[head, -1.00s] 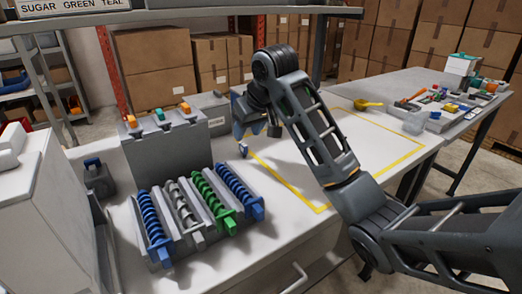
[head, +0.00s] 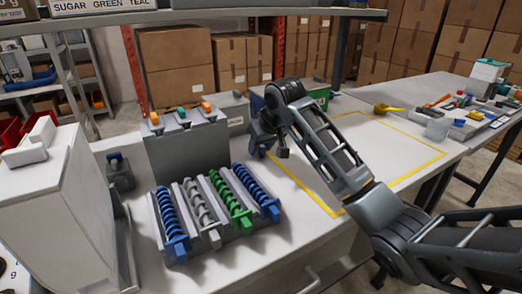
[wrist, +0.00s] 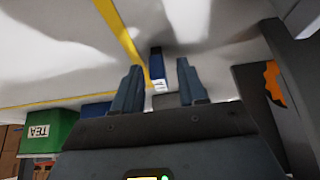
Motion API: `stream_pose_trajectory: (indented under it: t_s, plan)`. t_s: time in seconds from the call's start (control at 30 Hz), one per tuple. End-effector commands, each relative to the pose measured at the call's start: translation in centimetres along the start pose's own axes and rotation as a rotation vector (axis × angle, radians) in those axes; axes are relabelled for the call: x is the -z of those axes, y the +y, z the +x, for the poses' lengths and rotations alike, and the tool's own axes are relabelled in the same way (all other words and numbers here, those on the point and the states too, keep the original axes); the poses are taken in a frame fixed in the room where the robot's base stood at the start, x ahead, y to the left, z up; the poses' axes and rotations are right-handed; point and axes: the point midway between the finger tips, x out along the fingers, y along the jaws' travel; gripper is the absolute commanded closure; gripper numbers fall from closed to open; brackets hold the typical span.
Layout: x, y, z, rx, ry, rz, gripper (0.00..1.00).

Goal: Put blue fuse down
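The blue fuse (wrist: 156,66) shows in the wrist view as a small blue block with a pale end, between and just beyond my fingertips. My gripper (wrist: 158,72) is open, with a visible gap on each side of the fuse. In the head view my gripper (head: 265,144) is low over the white worktop, near the left corner of the yellow-taped area. I cannot pick out the fuse clearly there, behind the dark gripper parts. Whether it rests fully on the worktop is hard to tell.
A dispenser row with blue, grey and green spirals (head: 217,208) stands left of my gripper. Behind it is a grey box with orange and teal levers (head: 181,150). A green TEA bin (wrist: 50,132) is near. The taped area (head: 345,160) is mostly clear.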

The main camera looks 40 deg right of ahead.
Motion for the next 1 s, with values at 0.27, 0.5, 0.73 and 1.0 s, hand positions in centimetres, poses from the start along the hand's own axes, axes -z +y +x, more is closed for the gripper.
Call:
stream_pose_trajectory:
  t_s: [0.27,0.5,0.73,1.0]
  plan:
    - [0.0,0.0,0.0,0.000,0.000,0.000,0.86]
    - [0.0,0.0,0.0,0.000,0.000,0.000,1.00]
    - [0.0,0.0,-0.1,0.000,0.000,0.000,1.00]
    - [0.9,-0.1,-1.4,0.001,0.002,-0.001,1.00]
